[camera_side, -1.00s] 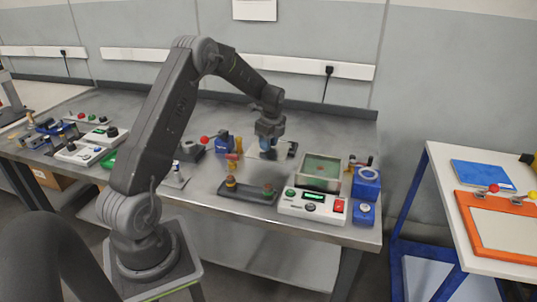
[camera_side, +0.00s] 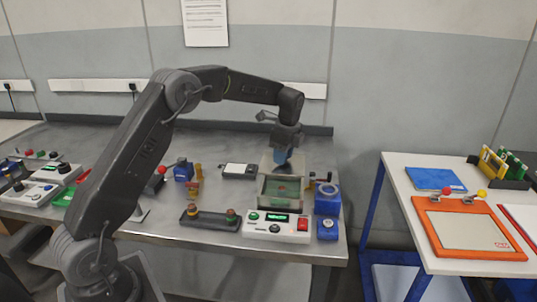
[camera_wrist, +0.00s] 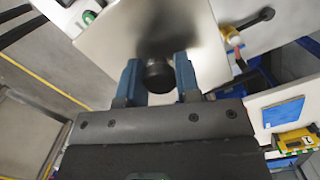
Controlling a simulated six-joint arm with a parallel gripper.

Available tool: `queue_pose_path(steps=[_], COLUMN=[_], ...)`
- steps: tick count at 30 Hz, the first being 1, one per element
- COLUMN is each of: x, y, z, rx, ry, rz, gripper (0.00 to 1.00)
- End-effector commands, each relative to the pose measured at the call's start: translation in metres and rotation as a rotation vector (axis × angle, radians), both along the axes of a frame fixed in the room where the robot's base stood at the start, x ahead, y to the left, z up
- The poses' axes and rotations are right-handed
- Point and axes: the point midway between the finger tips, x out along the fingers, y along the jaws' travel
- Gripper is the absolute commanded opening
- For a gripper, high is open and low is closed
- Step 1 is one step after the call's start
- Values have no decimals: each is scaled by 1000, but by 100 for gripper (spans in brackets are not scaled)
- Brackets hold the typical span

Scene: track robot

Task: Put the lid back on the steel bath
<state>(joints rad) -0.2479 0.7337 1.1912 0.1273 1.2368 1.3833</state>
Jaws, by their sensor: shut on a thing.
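The steel bath (camera_side: 262,193) is an open square box with a greenish inside, standing behind its white control panel (camera_side: 275,227). My gripper (camera_side: 283,156) is above the bath, toward its back. It is shut on the dark round knob (camera_wrist: 158,76) of the lid, with a blue finger on each side in the wrist view (camera_wrist: 157,82). The lid (camera_wrist: 120,35) is a flat pale metal plate. In the side view it shows as a light plate (camera_side: 268,163) just under the gripper, seemingly tilted. Whether it touches the bath's rim is unclear.
Blue blocks (camera_side: 327,200) stand close to the bath's right side. A dark stand with knobs (camera_side: 210,219) is at its left front, and a small grey device (camera_side: 239,170) lies to the left. A white side table (camera_side: 400,185) holds an orange-framed board (camera_side: 465,228).

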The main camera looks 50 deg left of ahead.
Motion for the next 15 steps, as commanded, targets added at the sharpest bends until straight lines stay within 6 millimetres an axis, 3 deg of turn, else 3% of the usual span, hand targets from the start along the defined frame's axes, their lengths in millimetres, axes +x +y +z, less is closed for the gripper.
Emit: queue_pose_path(steps=[15], x=[0], y=[1], z=[-44], rx=[2], ry=[2], rz=[1], gripper=[5])
